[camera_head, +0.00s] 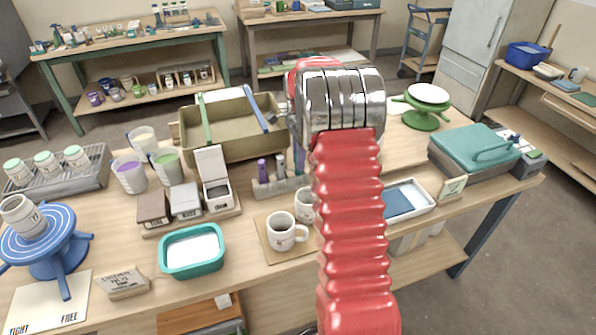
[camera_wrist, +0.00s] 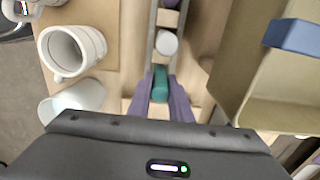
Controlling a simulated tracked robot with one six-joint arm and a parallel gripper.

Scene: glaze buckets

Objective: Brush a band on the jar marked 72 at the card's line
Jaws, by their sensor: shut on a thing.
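A white jar (camera_head: 22,217) with dark markings stands on the blue banding wheel (camera_head: 55,243) at the far left. I cannot read its number. Three more jars with pale green tops (camera_head: 47,163) stand on a grey rack behind it. A card with writing (camera_head: 123,283) is near the front edge, its text too small to read. In the wrist view my gripper (camera_wrist: 160,98) has its purple-grey fingers closed on a teal piece (camera_wrist: 160,82) at a narrow grey holder (camera_wrist: 149,45). I cannot tell what the teal piece belongs to. In the head view my arm hides most of the gripper.
White mugs (camera_head: 283,232) stand in front of the holder; one also shows in the wrist view (camera_wrist: 72,50). An olive basin (camera_head: 232,140) is behind.

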